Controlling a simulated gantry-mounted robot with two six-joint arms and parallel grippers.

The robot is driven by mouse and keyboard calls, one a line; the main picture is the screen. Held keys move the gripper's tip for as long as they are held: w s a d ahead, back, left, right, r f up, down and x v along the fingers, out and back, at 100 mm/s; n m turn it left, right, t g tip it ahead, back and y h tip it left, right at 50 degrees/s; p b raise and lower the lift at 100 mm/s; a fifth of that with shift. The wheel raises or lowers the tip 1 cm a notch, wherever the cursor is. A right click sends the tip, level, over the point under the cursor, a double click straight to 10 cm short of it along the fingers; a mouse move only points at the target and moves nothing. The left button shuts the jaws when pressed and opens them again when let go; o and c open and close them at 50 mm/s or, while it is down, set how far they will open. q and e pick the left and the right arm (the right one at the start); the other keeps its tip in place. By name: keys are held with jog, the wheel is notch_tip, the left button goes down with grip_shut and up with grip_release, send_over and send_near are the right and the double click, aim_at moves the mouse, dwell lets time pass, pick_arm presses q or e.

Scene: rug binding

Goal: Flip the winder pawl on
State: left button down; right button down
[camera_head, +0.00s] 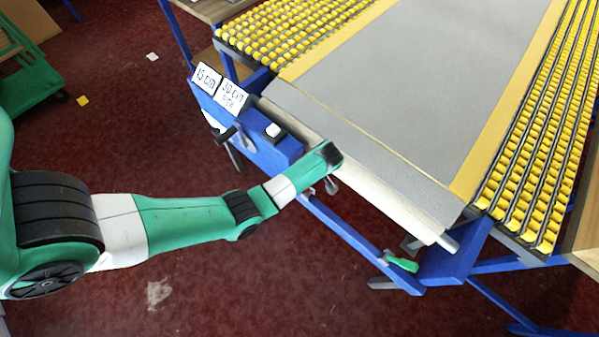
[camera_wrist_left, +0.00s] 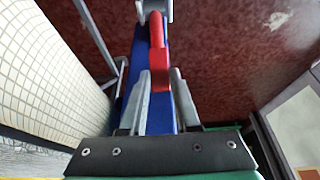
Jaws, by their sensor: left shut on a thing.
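A red lever (camera_wrist_left: 159,62), which looks like the winder pawl, lies along the blue frame rail in the left wrist view. Its far end meets a grey bracket (camera_wrist_left: 155,9). My left gripper (camera_wrist_left: 160,82) is shut on the lever's near end, with one grey finger on each side. In the head view my left gripper (camera_head: 332,186) is beside the roller at the blue rail, and my own wrist hides the lever there. My right gripper is in neither view.
The pale roller (camera_head: 375,188) runs along the front of the grey mat (camera_head: 420,75). A blue box with a switch (camera_head: 274,131) and two label cards (camera_head: 220,88) stand left of the gripper. A green handle (camera_head: 402,263) sits lower right. Open red floor lies below.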

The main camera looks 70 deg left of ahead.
pick_arm(q)
jog(key=shift+r, duration=0.1)
dwell(0.3)
jog(key=shift+w+d+r+g+y+p, duration=0.2)
jog(key=shift+w+d+g+y+p, duration=0.15)
jog(key=shift+d+y, duration=0.25)
jog(key=shift+w+d+g+y+b, duration=0.25)
jog(key=shift+d+y+b, duration=0.1)
jog(key=shift+d+y, duration=0.3)
jog(key=shift+w+d+g+y+b, duration=0.3)
jog(key=shift+d+y+b, duration=0.35)
jog(key=shift+b, duration=0.7)
jog(key=shift+w+d+g+y+b, duration=0.2)
jog(key=shift+d+g+y+b, duration=0.35)
jog(key=shift+b, duration=0.85)
jog(key=shift+w+d+g+y+b, duration=0.15)
jog(key=shift+w+d+y+b, duration=0.2)
jog(key=shift+y+b, duration=0.75)
jog(key=shift+s+h, duration=0.1)
jog(key=shift+h, duration=0.15)
jog(key=c, duration=0.6)
grip_release()
jog(key=shift+c, duration=0.2)
